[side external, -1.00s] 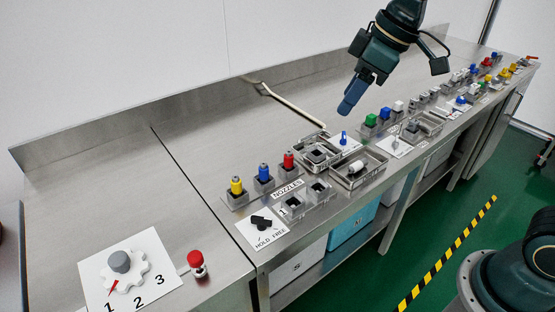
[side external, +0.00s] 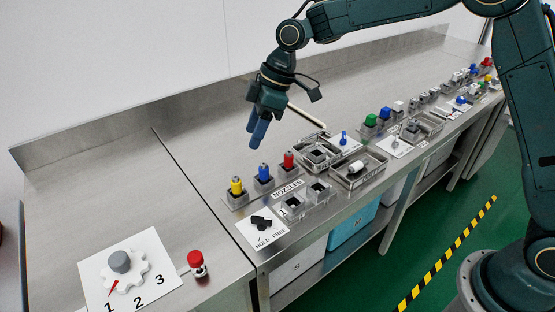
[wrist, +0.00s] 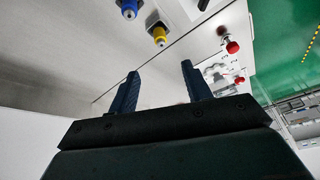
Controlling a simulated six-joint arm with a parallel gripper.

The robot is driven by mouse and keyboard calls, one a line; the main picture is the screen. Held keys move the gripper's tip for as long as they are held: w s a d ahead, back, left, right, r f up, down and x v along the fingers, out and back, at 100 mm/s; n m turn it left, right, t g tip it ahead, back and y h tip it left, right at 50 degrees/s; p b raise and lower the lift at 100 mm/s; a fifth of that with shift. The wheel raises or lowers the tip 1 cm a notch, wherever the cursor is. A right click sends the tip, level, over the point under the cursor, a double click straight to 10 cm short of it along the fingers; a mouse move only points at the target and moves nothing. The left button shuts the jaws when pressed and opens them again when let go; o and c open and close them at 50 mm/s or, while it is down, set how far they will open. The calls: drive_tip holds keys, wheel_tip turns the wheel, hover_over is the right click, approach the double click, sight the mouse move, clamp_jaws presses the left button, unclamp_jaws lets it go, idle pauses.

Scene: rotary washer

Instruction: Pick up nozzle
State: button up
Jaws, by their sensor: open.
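Three nozzles stand upright in grey holders behind the NOZZLES label (side external: 287,189): a yellow nozzle (side external: 236,186), a blue nozzle (side external: 263,172) and a red nozzle (side external: 289,160). My gripper (side external: 256,140) is open and empty, above and behind the blue and red nozzles, apart from them. In the wrist view my gripper's two blue fingers (wrist: 160,82) are spread with nothing between them. The blue nozzle (wrist: 129,10) and the yellow nozzle (wrist: 160,36) show at the top of that view, beyond the fingers. The red nozzle is not seen there.
A HOLD/FREE switch (side external: 262,222) lies in front of the nozzles. A numbered dial (side external: 120,262) and a red button (side external: 196,262) are at the left. Metal trays (side external: 358,178) and several coloured parts line the bench to the right. The back left of the bench is clear.

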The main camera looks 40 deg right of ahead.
sight(236, 177)
drive_tip(key=shift+a+f, duration=0.1)
drive_tip(key=shift+f, duration=0.05)
drive_tip(key=shift+x, duration=4.25)
drive_tip(key=shift+x, duration=2.55)
drive_tip(key=shift+a, duration=0.15)
clamp_jaws()
